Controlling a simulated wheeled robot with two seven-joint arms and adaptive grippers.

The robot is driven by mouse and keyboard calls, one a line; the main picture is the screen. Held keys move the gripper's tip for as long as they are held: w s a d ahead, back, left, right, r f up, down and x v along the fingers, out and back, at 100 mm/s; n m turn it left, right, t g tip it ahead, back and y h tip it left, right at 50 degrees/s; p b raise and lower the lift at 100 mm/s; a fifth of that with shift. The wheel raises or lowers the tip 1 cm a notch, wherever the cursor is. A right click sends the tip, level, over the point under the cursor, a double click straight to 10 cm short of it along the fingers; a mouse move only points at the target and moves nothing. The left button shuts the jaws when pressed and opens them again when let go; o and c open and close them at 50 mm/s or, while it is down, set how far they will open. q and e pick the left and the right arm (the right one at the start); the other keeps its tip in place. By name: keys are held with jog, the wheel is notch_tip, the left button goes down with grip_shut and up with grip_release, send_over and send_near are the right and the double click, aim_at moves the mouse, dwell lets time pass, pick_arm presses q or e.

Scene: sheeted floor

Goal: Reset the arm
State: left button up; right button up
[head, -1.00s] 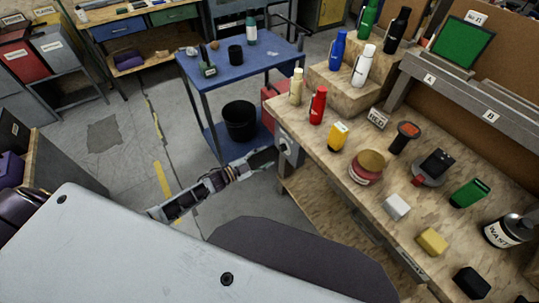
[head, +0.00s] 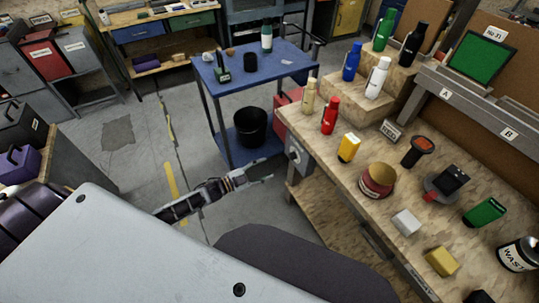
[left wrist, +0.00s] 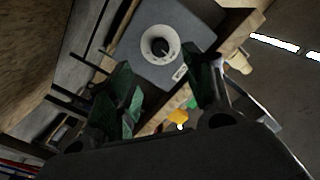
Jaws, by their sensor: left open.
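My left gripper (head: 262,173) reaches in from the lower left in the head view, over the floor gap between the blue cart and the wooden workbench. It is open and empty, just left of a grey box with a round dial (head: 298,153) on the workbench's end. In the left wrist view the two green-dark fingers (left wrist: 163,75) are spread apart, with the grey box and its white round dial (left wrist: 159,44) beyond them. No object is between the fingers. My right gripper is not in view.
The workbench (head: 325,150) carries several bottles, a red jar (head: 376,182), a yellow block (head: 442,262) and a white block (head: 405,222). The blue cart (head: 285,52) stands behind, with a black bucket (head: 250,126) on its lower shelf. The floor (head: 130,180) at left is clear.

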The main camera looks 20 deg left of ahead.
pick_arm(q)
jog(key=s+a+f+n+g+y, duration=0.2)
jog(key=a+f+n+y, duration=0.3)
jog(key=a+f+y, duration=0.7)
jog(key=s+a+f+n+g, duration=0.2)
jog(key=s+a+f, duration=0.35)
jog(key=f, duration=0.25)
jog(key=s+a+f+n+g, duration=0.1)
jog(key=s+a+f+g, duration=0.2)
jog(key=s+a+f, duration=0.4)
jog(key=s+d+f+n+g+y, duration=0.1)
jog(key=s+d+f+n+g, duration=0.25)
jog(key=s+f, duration=0.95)
jog(key=s+d+f+n+g+h, duration=0.1)
jog(key=s+d+f+g, duration=0.1)
jog(key=s+d, duration=1.2)
jog(key=shift+s+f+p, duration=0.3)
jog(key=shift+s+f, duration=0.35)
jog(key=shift+s, duration=0.15)
